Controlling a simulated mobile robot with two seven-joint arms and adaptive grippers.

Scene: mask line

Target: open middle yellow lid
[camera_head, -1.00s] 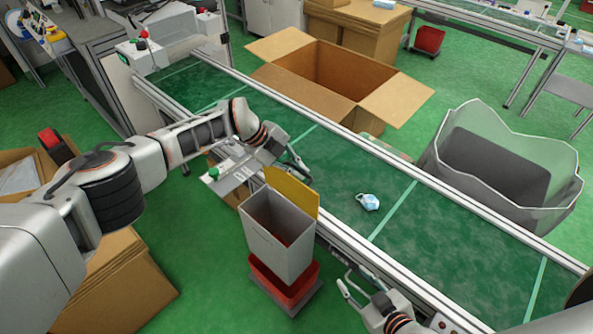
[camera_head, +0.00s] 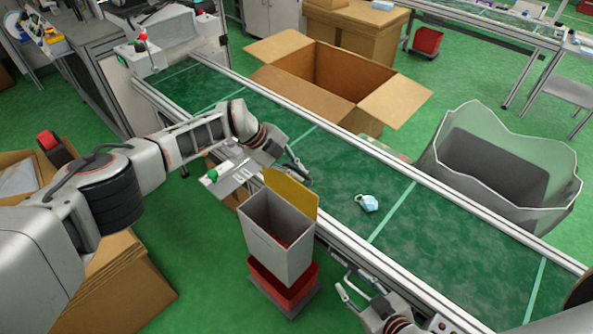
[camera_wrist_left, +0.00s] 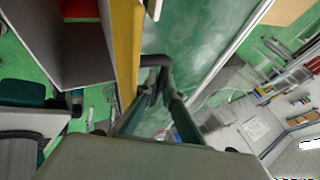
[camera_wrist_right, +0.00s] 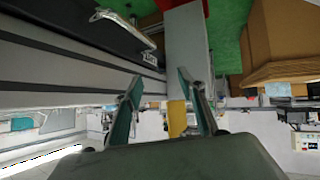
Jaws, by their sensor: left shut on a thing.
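The yellow lid (camera_head: 291,192) stands raised at the back edge of a grey bin (camera_head: 279,238), and the bin's open top shows its inside. In the left wrist view the lid (camera_wrist_left: 126,45) appears edge-on as a yellow strip. My left gripper (camera_head: 297,170) is behind the lid, on the conveyor side. Its fingers (camera_wrist_left: 158,88) are closed around a dark handle (camera_wrist_left: 155,61) beside the lid. My right gripper (camera_head: 362,284) is in front of the conveyor, to the right of the bin. Its fingers (camera_wrist_right: 163,98) are spread and empty.
Beyond are an open cardboard box (camera_head: 285,88) and a lined grey bin (camera_head: 450,160). Stacked cardboard (camera_head: 125,280) lies at the left.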

